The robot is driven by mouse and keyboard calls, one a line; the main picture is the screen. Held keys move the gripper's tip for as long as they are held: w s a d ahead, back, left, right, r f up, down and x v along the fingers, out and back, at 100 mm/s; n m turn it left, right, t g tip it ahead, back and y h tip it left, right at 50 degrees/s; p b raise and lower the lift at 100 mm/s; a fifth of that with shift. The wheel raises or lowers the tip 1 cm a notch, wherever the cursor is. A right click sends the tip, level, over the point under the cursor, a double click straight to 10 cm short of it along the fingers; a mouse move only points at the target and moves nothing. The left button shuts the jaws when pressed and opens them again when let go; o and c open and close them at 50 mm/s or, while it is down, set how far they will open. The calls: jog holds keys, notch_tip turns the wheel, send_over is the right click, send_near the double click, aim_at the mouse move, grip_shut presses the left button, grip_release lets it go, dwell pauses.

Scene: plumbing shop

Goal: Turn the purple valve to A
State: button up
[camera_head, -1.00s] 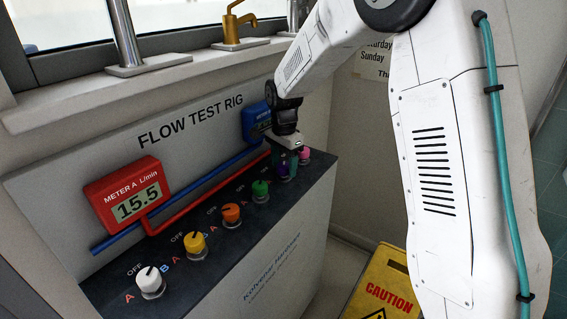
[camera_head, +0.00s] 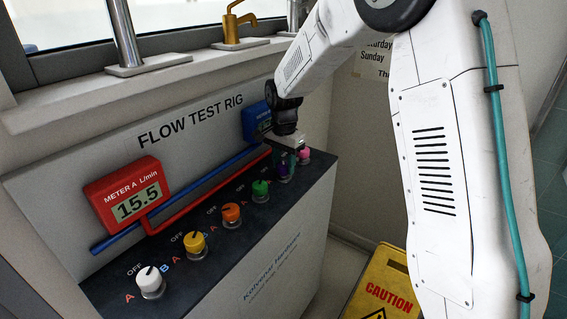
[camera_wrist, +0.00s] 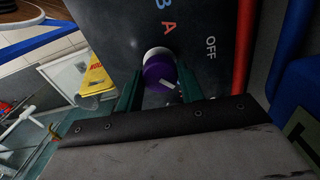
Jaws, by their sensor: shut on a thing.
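The purple valve (camera_head: 282,171) is a round knob on the dark top of the flow test rig, between the green and pink knobs. In the wrist view the purple valve (camera_wrist: 158,71) sits between the two green fingers of my gripper (camera_wrist: 157,90), which is shut on its sides. A white mark shows on the knob, toward the palm side. The letters B and A (camera_wrist: 168,27) and the word OFF (camera_wrist: 210,47) are printed beside it. Which label the mark points to is unclear. In the head view my gripper (camera_head: 290,162) partly hides the valve.
White (camera_head: 150,281), yellow (camera_head: 194,242), orange (camera_head: 231,212), green (camera_head: 260,189) and pink (camera_head: 304,153) knobs share the panel. The red meter (camera_head: 126,196) reads 15.5. Red and blue pipes run behind the knobs. A yellow caution sign (camera_head: 385,288) stands on the floor.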

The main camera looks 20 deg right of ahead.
aim_at(284, 165)
jog(key=n, duration=2.1)
jog(key=shift+r+n, duration=0.1)
jog(key=shift+n, duration=0.3)
jog(key=o, duration=1)
notch_tip(284, 165, up, 8)
jog(key=shift+f, duration=0.15)
